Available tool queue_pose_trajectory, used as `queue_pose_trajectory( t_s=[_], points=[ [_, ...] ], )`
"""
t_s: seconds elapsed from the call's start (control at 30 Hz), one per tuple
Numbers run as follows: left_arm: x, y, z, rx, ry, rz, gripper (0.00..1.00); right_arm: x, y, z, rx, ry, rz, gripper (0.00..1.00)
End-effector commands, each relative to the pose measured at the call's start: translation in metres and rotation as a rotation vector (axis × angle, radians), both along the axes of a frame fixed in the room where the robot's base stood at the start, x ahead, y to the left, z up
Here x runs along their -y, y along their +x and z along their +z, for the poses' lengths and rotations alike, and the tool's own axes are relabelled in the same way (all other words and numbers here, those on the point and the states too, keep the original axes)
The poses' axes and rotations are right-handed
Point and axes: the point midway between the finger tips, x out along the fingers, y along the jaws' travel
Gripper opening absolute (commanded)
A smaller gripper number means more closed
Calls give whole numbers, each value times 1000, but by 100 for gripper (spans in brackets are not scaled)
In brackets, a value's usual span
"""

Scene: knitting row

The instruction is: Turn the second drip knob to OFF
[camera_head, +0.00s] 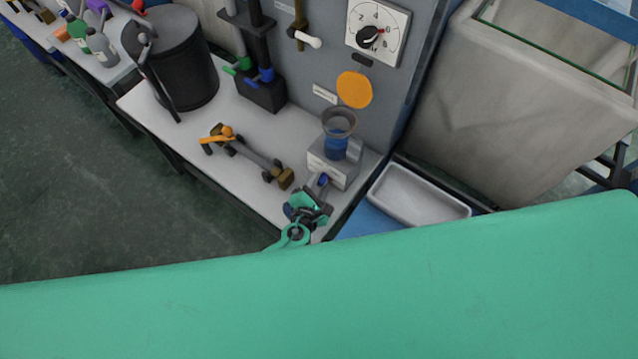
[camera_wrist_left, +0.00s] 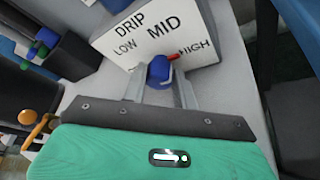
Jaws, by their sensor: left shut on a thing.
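The drip knob (camera_wrist_left: 158,70) is blue with a red pointer (camera_wrist_left: 178,57). It sits on the front of a pale box (camera_wrist_left: 195,30) marked DRIP, LOW, MID and HIGH. The pointer is turned to the right, toward HIGH; I see no OFF mark. My left gripper (camera_wrist_left: 160,88) is shut on the knob, one grey finger on each side. In the head view the box (camera_head: 338,172) stands at the right end of the white bench with a blue-filled cup (camera_head: 338,140) above it. The left gripper (camera_head: 321,184) is at its front. My right gripper is not in view.
A white tray (camera_head: 418,196) lies right of the box. A tool with an orange handle (camera_head: 222,133) lies on the bench (camera_head: 185,150) to the left. A dial panel (camera_head: 378,30) and an orange disc (camera_head: 354,90) are on the grey wall behind. A black drum (camera_head: 182,65) stands further left.

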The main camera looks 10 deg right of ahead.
Motion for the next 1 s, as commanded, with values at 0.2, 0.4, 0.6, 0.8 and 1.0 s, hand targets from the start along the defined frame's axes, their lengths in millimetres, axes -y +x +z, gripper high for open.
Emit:
queue_pose_trajectory(
  t_s=[0.2, 0.4, 0.6, 0.8, 1.0],
  points=[
    [-1, 1, 6, -80, -76, 0, 6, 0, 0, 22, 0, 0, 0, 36],
    [-2, 1, 7, -187, -183, -1, 6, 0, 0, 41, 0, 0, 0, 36],
    [-3, 2, 5, -289, -285, 1, 6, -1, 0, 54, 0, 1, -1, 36],
    [-3, 3, 5, -364, -362, -1, 6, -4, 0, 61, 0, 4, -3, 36],
    [-3, 3, 3, -408, -405, 0, 6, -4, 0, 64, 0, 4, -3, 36]
  ],
)
